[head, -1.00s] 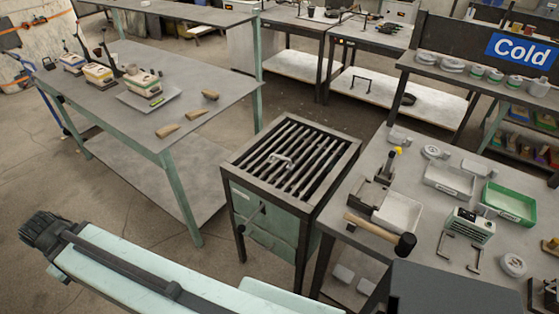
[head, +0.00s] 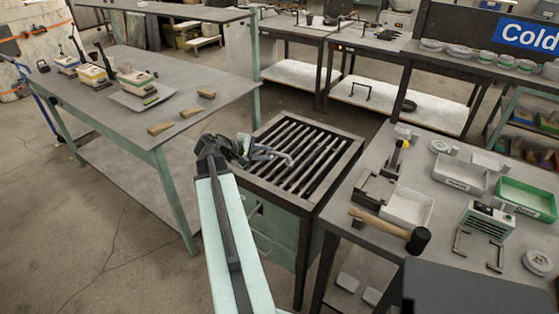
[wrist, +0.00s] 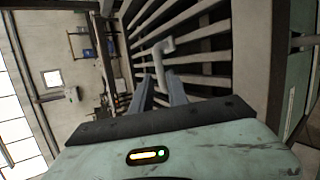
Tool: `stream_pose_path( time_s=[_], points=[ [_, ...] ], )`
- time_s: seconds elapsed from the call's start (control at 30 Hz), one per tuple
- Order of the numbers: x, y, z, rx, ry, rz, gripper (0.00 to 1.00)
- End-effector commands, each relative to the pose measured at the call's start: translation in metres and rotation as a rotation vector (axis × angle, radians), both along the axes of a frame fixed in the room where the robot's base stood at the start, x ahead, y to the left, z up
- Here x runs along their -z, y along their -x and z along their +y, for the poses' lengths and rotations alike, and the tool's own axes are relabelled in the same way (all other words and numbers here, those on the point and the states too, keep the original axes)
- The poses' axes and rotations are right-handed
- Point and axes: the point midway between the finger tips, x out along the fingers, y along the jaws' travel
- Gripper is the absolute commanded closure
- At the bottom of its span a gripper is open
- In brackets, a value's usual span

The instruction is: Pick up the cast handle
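The cast handle (wrist: 165,48) is a pale, bent bar on the slatted grate. In the wrist view it shows just beyond my gripper (wrist: 160,84), with its near end in line with the gap between the two fingers. The fingers stand apart, and no grip on the handle shows. In the head view my gripper (head: 264,152) reaches over the grate's left edge, and the cast handle (head: 287,157) shows at its tips. The fingers hide part of the handle there, and I cannot tell whether they touch it.
The grate (head: 325,183) tops a green stand. A workbench (head: 205,127) with wedges and cases is at left. At right, a table (head: 400,262) holds a mallet (head: 395,232), trays and small parts. The grate's right part is clear.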

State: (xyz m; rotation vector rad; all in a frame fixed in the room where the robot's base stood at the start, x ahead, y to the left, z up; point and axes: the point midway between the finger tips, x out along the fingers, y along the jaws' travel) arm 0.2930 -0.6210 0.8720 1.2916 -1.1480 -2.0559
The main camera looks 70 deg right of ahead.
Motion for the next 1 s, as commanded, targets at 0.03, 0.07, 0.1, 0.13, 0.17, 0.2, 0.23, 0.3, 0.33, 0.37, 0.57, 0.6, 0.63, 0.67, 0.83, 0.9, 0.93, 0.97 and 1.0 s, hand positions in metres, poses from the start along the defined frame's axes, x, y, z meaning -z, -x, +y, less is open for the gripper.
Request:
stream_pose_path(
  time_s=[0.03, 0.07, 0.1, 0.13, 0.17, 0.2, 0.23, 0.3, 0.33, 0.37, 0.57, 0.6, 0.63, 0.67, 0.83, 0.9, 0.93, 0.97, 1.0],
  points=[
    [0.007, 0.003, -0.006, 0.003, 0.000, -0.001, 0.80],
    [0.010, 0.005, -0.009, 0.003, 0.000, -0.001, 0.80],
    [0.012, 0.007, -0.012, 0.003, -0.001, -0.001, 0.80],
    [0.013, 0.008, -0.014, 0.003, -0.001, 0.000, 0.80],
    [0.013, 0.008, -0.015, 0.002, -0.001, -0.001, 0.80],
    [0.012, 0.008, -0.015, 0.001, -0.001, -0.002, 0.80],
    [0.012, 0.009, -0.015, 0.001, -0.001, -0.002, 0.80],
    [0.015, 0.009, -0.019, 0.002, -0.001, -0.001, 0.80],
    [0.018, 0.010, -0.022, 0.002, -0.001, -0.002, 0.80],
    [0.021, 0.011, -0.026, 0.002, -0.002, -0.002, 0.80],
    [0.040, 0.024, -0.053, 0.003, -0.001, -0.003, 0.80],
    [0.040, 0.025, -0.055, 0.002, -0.002, -0.002, 0.80],
    [0.040, 0.026, -0.056, 0.002, -0.002, -0.002, 0.80],
    [0.039, 0.026, -0.056, 0.002, -0.002, -0.002, 0.80],
    [0.038, 0.027, -0.056, 0.002, -0.002, -0.002, 0.89],
    [0.038, 0.027, -0.055, 0.002, -0.002, -0.002, 1.00],
    [0.038, 0.027, -0.056, 0.002, -0.002, -0.002, 1.00],
    [0.038, 0.027, -0.056, 0.002, -0.002, -0.002, 1.00],
    [0.038, 0.027, -0.056, 0.002, -0.002, -0.002, 1.00]
  ],
)
